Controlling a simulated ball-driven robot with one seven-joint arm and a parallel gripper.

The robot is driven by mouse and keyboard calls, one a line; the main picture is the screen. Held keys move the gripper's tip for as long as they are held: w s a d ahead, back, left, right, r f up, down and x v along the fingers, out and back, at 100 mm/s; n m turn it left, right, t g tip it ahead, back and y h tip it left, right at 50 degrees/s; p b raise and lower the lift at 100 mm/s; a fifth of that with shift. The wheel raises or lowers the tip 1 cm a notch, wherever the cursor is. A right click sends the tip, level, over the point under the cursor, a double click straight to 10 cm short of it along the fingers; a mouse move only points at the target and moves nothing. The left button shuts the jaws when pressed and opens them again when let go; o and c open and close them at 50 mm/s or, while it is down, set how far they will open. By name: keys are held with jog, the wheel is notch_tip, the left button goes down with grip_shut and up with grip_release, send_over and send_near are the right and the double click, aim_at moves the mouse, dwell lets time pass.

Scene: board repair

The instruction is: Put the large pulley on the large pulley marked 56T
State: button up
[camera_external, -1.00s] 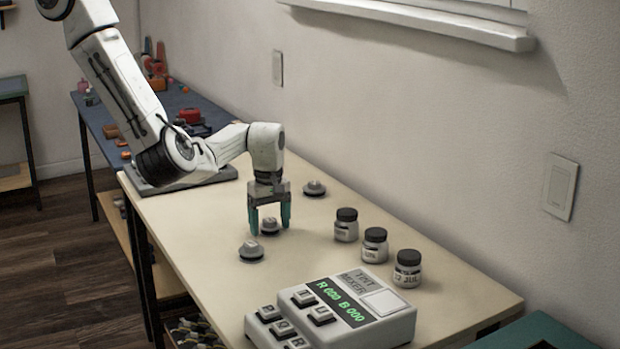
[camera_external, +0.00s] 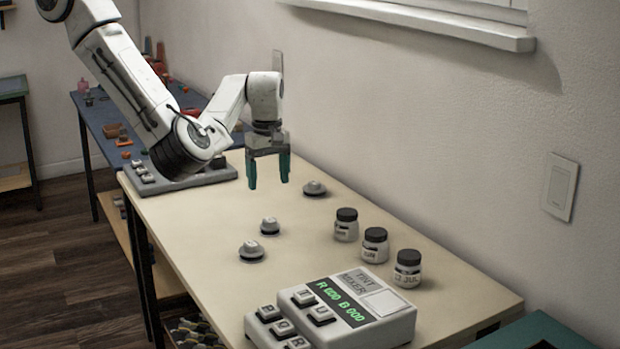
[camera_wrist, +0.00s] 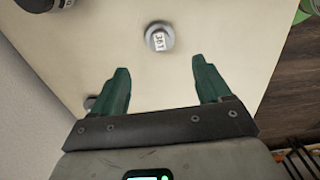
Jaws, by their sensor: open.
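Three grey pulleys stand apart on the cream table. The front one (camera_external: 251,251) has a dark wide base, the middle one (camera_external: 270,226) looks smaller, and the back one (camera_external: 315,188) sits nearer the wall. Their markings are too small to read in the external view. In the wrist view one pulley (camera_wrist: 159,37) has a label that looks like 36T, though blurred; a second (camera_wrist: 90,102) is mostly hidden behind the left finger. I cannot read a 56T mark anywhere. My gripper (camera_external: 268,186) is open and empty, pointing down above the table behind the middle pulley.
Three lidded jars (camera_external: 375,245) stand to the right of the pulleys. A blue table (camera_external: 100,118) with small parts is at the back left. The table left of the pulleys is clear.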

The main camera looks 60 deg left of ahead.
jog(key=shift+r, duration=0.2)
jog(key=s+d+f+m, duration=0.2)
jog(key=s+d+m, duration=0.1)
jog(key=s+d, duration=0.2)
jog(key=s+d+f+m, duration=0.2)
jog(key=s+d+m, duration=0.2)
jog(key=s, duration=0.4)
jog(key=s+d+f+m, duration=0.2)
jog(key=s+d+m, duration=0.1)
jog(key=s+d, duration=0.3)
jog(key=shift+s+d+f+g+h, duration=0.2)
jog(key=shift+d+g+h, duration=0.1)
jog(key=shift+h, duration=0.1)
jog(key=s+r+m, duration=0.1)
jog(key=m, duration=0.1)
jog(key=s+a+m, duration=0.1)
jog(key=m, duration=0.1)
jog(key=s+a+r+m+t, duration=0.1)
jog(key=s+m, duration=0.1)
jog(key=shift+a+r+m+y, duration=0.15)
jog(key=shift+r+m+y, duration=0.15)
jog(key=shift+m, duration=0.1)
jog(key=shift+o, duration=0.5)
jog(key=shift+w+a+r+m+t, duration=0.1)
jog(key=shift+r+m+t, duration=0.05)
jog(key=shift+r+m, duration=0.3)
jog(key=shift+w+a+r+m+t, duration=0.15)
jog(key=shift+r+m, duration=0.2)
jog(key=shift+m, duration=0.2)
